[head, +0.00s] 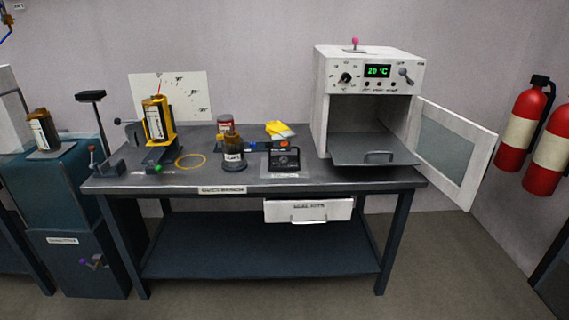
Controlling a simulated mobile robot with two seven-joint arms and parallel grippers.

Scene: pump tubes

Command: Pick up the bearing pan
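No item carries a readable label naming it the bearing pan. A flat dark grey tray (362,150) with a raised handle lies at the floor of the open white oven (322,95), its front edge sticking out over the table. A small dark square device (285,160) sits on a pale labelled plate left of the oven. I cannot tell which, if either, is the bearing pan. Neither of my grippers is in view.
The dark workbench (380,177) also holds a yellow cylinder on a tilted stand (158,120), a dark labelled jar (232,155), a yellow ring (191,161) and yellow gloves (279,130). The oven door (455,155) stands open rightward. A white drawer (308,211) hangs below. Red extinguishers (522,130) hang right.

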